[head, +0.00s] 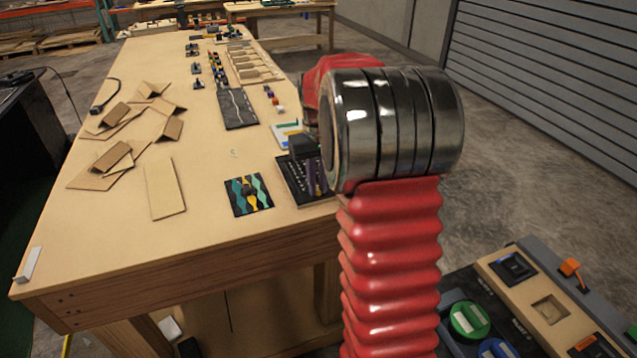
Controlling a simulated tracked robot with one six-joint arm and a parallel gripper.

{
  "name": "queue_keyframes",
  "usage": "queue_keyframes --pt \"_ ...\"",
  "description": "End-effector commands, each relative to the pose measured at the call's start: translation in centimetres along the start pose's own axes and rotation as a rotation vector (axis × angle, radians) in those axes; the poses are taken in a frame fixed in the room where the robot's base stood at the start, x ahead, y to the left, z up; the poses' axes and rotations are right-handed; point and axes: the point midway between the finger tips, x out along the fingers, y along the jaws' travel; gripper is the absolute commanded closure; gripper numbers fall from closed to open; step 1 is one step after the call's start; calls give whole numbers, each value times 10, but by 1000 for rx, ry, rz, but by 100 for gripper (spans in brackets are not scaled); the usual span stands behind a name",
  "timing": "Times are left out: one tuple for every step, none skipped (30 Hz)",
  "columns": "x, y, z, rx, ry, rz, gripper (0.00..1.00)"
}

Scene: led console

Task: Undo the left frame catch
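The task's frame catch is not plain to pick out. At the lower right, a dark console (455,284) carries a light wooden frame (520,287). An orange lever-like part (570,268) stands on the grey strip at its back edge, and a second orange part (592,345) shows at the bottom right. Either may be a catch; I cannot tell whether they are closed. My red bellowed arm with its metal rings fills the middle and hides part of the table's right edge. My gripper cannot be made out.
A long wooden table (110,240) holds cardboard pieces (165,190), a teal-patterned square (249,194), a black slotted tray (290,180) beside my arm and several small parts farther back. The console also has a green round knob (468,318) and a blue one (495,348). Open floor lies right.

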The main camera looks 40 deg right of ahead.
Motion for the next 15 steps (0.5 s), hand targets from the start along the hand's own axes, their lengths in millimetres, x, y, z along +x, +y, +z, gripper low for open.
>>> queue_keyframes --pt "0 0 0 0 0 0 89" --pt "0 0 0 0 0 0 92" --pt "0 0 0 0 0 0 94" --pt "0 0 0 0 0 0 96" --pt "0 0 0 0 0 0 98" --pt "0 0 0 0 0 0 100" --pt "0 0 0 0 0 0 100" --pt "0 0 0 0 0 0 100" --pt "0 0 0 -1 0 0 100" --pt "0 0 0 -1 0 0 100" --pt "0 0 0 -1 0 0 100" --pt "0 3 -1 0 0 0 100" --pt "0 2 -1 0 0 1 100" --pt "0 2 -1 0 0 1 100" --pt "0 1 0 1 1 2 100"
